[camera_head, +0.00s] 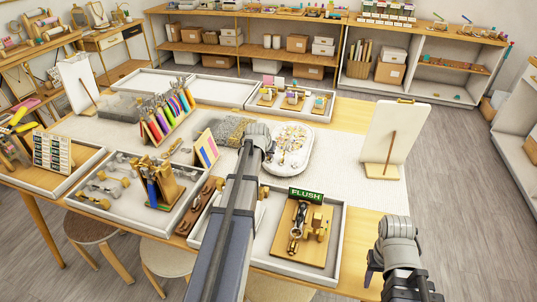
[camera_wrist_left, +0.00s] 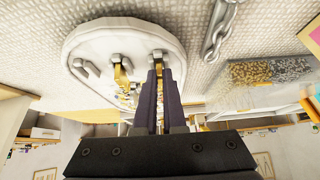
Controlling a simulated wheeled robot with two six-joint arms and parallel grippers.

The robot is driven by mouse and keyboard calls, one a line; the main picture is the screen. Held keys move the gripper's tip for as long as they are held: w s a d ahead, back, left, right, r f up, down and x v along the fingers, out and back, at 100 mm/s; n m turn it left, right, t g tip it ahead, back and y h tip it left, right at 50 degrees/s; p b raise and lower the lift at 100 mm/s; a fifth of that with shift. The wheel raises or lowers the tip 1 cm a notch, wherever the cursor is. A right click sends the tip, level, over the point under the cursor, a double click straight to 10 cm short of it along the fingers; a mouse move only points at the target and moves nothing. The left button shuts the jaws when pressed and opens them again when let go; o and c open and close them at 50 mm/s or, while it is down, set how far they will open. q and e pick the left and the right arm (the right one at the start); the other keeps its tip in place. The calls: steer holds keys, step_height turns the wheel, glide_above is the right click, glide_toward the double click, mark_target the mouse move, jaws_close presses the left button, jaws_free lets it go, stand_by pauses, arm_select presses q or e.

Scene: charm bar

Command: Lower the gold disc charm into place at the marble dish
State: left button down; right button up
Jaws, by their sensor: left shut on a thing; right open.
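The marble dish (camera_head: 301,164) is a pale oval plate on the white mat, holding several small gold and silver charms. It also shows in the left wrist view (camera_wrist_left: 98,38), with grey bolt-like pieces and gold pieces on it. My left gripper (camera_wrist_left: 160,72) is at the dish, its dark fingers shut on a small gold piece (camera_wrist_left: 157,62) that they mostly cover. Its disc shape and any gap to the dish cannot be made out. In the head view my left wrist hides the fingertips. My right gripper (camera_head: 371,268) is open, low at the right, away from the dish.
A clear box of gold and silver beads (camera_head: 228,131) stands left of the dish. A tray with a FLUSH sign (camera_head: 306,195) is in front, and a white board (camera_head: 398,135) stands right. The mat between dish and board is clear.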

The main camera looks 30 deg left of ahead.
arm_select(q)
steer(key=c, duration=0.9)
jaws_free()
arm_select(e)
steer(key=shift+r, duration=0.1)
arm_select(q)
steer(key=shift+p+v, duration=2.5)
steer(key=shift+v, duration=0.5)
arm_select(e)
steer(key=shift+r, duration=2.4)
steer(key=shift+r, duration=0.1)
arm_select(q)
steer(key=p+v, duration=0.6)
steer(key=v, duration=0.1)
steer(key=shift+s+d+r, duration=0.1)
steer(key=shift+s+r, duration=0.15)
steer(key=shift+r, duration=0.05)
arm_select(e)
step_height(320, 180, up, 6)
steer(key=shift+r, duration=0.15)
